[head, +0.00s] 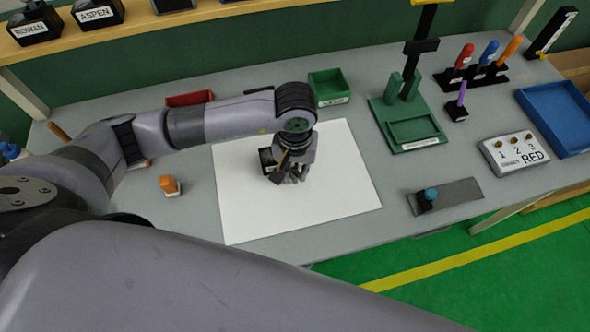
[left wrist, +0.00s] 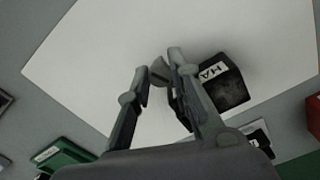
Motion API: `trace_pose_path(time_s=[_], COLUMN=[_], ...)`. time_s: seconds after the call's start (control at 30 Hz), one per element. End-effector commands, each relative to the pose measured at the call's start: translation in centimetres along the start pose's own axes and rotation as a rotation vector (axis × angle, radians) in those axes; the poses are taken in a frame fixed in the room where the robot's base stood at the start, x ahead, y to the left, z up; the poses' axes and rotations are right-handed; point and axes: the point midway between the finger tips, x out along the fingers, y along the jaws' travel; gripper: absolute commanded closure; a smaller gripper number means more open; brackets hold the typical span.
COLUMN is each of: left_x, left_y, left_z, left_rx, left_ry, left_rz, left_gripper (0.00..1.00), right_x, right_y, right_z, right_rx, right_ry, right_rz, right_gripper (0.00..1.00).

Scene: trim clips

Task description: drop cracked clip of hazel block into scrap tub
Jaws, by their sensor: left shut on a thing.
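The hazel block (left wrist: 222,82) is black with a white label, partly readable as "HA" in the left wrist view. It is on the white mat, partly hidden by my gripper; in the head view its dark body (head: 267,160) shows just left of the fingers. My left gripper (head: 290,177) points down over the mat. In the left wrist view the gripper (left wrist: 160,73) is shut on a small grey piece (left wrist: 159,68), seemingly a clip, beside the block. Whether it is cracked, or still attached, I cannot tell. A red tub (head: 190,98) and a green tub (head: 328,87) stand behind the mat; neither label reads as scrap.
The white mat (head: 345,190) is otherwise bare. An orange-topped item (head: 169,185) stands left of it. A green fixture (head: 408,125), a numbered panel (head: 514,152), a blue tray (head: 560,118) and several coloured-handled tools are at the right. My arm crosses in front of the red tub.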

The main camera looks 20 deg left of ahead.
Motion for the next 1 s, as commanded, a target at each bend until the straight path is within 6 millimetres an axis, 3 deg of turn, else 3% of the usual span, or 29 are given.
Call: trace_pose_path(time_s=[0.2, 0.53, 0.57, 0.8, 1.0], left_x=[1.5, 1.9, 1.9, 1.7, 1.7], left_y=[0.0, 0.0, 0.0, 0.0, 0.0], left_z=[0.0, 0.0, 0.0, 0.0, 0.0], left_rx=[0.002, 0.002, 0.002, 0.001, 0.001], left_ry=[0.001, 0.001, 0.001, 0.001, 0.0], left_rz=[0.0, 0.0, 0.0, 0.0, 0.0], left_gripper=[0.92, 0.92, 0.8, 0.64, 0.6], right_x=[-0.5, 0.1, 0.1, -0.1, -0.1], right_y=[0.2, 0.1, 0.2, 0.1, -0.3], right_z=[1.5, 1.4, 1.3, 0.9, 0.8], right_rx=[0.0, 0.0, 0.0, -0.001, -0.001], right_ry=[-0.022, -0.021, -0.02, -0.014, -0.012], right_rz=[0.002, 0.002, 0.002, 0.001, -0.004], right_gripper=[0.43, 0.43, 0.43, 0.43, 0.43])
